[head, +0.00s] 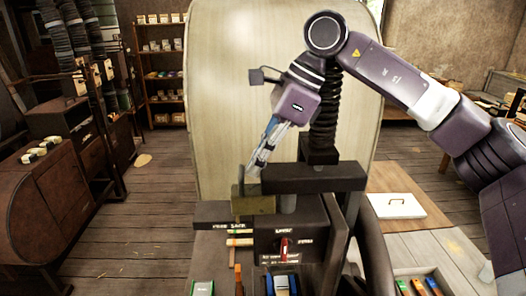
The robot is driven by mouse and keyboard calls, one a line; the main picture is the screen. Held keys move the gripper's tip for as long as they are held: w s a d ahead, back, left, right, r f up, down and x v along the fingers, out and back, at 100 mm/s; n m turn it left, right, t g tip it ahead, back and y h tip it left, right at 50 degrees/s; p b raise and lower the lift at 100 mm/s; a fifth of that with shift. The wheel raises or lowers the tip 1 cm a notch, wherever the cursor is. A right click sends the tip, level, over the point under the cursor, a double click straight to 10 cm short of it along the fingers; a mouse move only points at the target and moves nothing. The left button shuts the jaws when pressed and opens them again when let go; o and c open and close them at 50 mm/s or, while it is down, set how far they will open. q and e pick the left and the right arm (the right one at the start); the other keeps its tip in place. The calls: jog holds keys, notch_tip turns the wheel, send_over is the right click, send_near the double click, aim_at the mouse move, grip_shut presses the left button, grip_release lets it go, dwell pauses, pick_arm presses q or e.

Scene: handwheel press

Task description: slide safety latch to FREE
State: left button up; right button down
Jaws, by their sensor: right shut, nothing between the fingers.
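The press (320,178) stands in the middle of the head view, with a dark front block carrying small labels too blurred to read surely. A small red piece (284,248), which looks like the safety latch, stands upright in a pale slot on that block. My right gripper (255,168) points down, shut and empty, over a brass-coloured block (253,199) at the left of the press head. It is above and left of the red piece, apart from it. I cannot tell whether it touches the brass block. My left gripper is out of view.
A dark handwheel rim (374,255) stands right of the press. A blue-and-white item (281,285) and a green one (202,287) lie at the front. A tray of coloured pieces (420,284) is at lower right.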

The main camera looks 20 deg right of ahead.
aim_at(237, 190)
jog(key=shift+f, duration=0.1)
jog(key=a, duration=0.2)
jog(key=w+a, duration=0.1)
jog(key=a, duration=0.1)
jog(key=shift+a, duration=0.15)
dwell(0.4)
jog(key=shift+d+r, duration=0.2)
jog(key=shift+r, duration=0.2)
jog(key=v, duration=1.1)
jog(key=shift+d, duration=0.3)
jog(key=shift+s, duration=0.15)
